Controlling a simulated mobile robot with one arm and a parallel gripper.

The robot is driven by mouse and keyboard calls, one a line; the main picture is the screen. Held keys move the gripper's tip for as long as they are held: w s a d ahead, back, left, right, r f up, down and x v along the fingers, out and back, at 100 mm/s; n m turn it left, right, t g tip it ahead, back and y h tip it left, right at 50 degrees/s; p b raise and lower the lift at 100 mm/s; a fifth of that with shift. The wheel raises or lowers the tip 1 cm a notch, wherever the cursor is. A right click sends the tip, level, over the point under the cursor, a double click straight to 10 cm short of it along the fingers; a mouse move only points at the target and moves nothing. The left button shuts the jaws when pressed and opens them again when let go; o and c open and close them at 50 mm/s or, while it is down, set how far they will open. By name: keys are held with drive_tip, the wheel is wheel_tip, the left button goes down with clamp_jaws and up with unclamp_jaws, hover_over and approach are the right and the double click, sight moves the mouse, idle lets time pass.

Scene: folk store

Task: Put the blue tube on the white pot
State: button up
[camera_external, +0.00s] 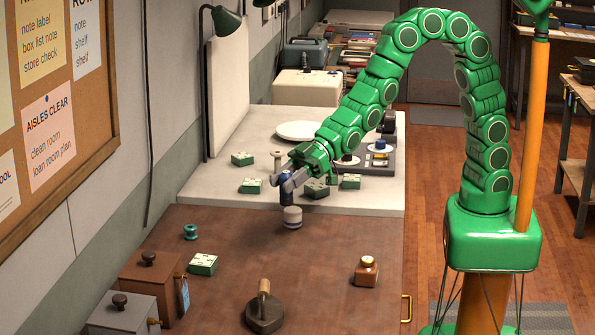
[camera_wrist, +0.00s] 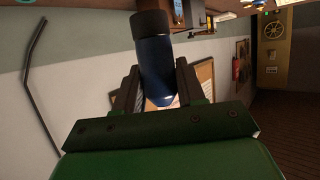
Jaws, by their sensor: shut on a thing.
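My gripper (camera_external: 284,180) is shut on the blue tube (camera_external: 287,196), which stands nearly upright in it. In the wrist view the tube (camera_wrist: 155,62) sits between the two fingers, with a dark end pointing away from the palm. The small white pot (camera_external: 293,217) is on the brown table near the edge of the white worktop. The tube's lower end is right over the pot in the external view; I cannot tell whether they touch. The pot cannot be made out in the wrist view.
Several green boxes (camera_external: 252,186) lie on the white worktop (camera_external: 220,194) around my gripper. A teal spool (camera_external: 190,232), a green box (camera_external: 203,264), a brown bottle (camera_external: 366,271) and a dark handled tool (camera_external: 264,315) are on the brown table (camera_external: 320,255). Its middle is clear.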

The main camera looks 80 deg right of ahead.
drive_tip(key=w+d+r+n+g+y, duration=0.15)
drive_tip(key=w+d, duration=0.25)
drive_tip(key=d, duration=0.4)
drive_tip(key=n+g, duration=0.2)
hover_over(293, 209)
drive_tip(key=shift+y, duration=0.35)
drive_tip(key=shift+f, duration=5.7)
drive_tip(key=shift+f, duration=0.2)
drive_tip(key=o, duration=0.8)
drive_tip(key=shift+r, duration=0.2)
drive_tip(key=v, duration=1.1)
drive_tip(key=shift+d+r, duration=0.25)
drive_tip(key=shift+d, duration=0.1)
